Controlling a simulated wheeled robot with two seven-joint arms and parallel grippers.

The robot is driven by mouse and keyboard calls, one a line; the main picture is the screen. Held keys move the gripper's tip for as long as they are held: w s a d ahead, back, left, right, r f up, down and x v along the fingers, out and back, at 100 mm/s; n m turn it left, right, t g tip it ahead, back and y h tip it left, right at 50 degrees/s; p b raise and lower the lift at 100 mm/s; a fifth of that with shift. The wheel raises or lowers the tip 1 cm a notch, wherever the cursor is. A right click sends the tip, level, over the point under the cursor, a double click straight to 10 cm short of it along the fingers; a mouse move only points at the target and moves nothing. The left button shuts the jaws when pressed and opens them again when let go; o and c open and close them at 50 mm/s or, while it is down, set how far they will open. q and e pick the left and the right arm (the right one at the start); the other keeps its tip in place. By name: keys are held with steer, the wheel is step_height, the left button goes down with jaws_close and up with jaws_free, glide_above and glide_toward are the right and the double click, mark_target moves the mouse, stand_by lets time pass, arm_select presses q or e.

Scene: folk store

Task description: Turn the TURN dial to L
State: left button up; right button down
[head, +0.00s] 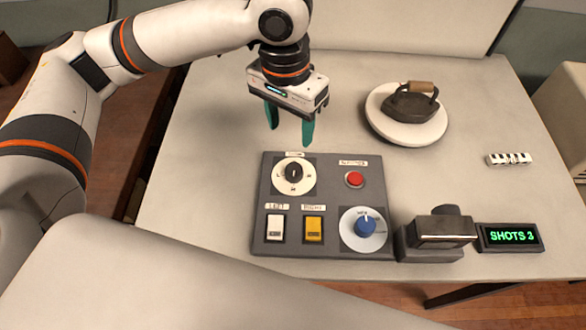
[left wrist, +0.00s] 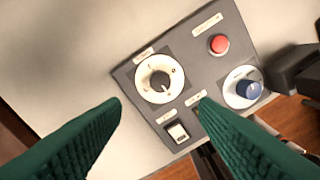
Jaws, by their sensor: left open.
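The dial with a black knob (head: 293,171) on a white round plate sits at the top left of a grey control panel (head: 262,226). An H shows below the knob and an L at its left; the label above it is too small to read surely. The knob also shows in the left wrist view (left wrist: 160,81). My left gripper (head: 290,133) is open and empty, its green fingers pointing down above and behind the dial, apart from it. In the left wrist view the fingers (left wrist: 160,105) are spread on either side below the dial. My right gripper is not in view.
The panel also holds a red button (head: 355,180), a white switch (head: 276,228), a yellow switch (head: 314,229) and a blue knob (head: 365,226). A black device (head: 437,238) and a SHOTS 3 display (head: 509,237) stand at right. An iron (head: 411,104) rests on a white plate (head: 385,128) behind.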

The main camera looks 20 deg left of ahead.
mark_target(293, 169)
arm_select(q)
steer(key=f, duration=1.2)
steer(key=shift+s+d+b, duration=0.15)
steer(key=shift+d+b, duration=0.15)
steer(key=shift+c, duration=0.5)
steer(key=c, duration=0.9)
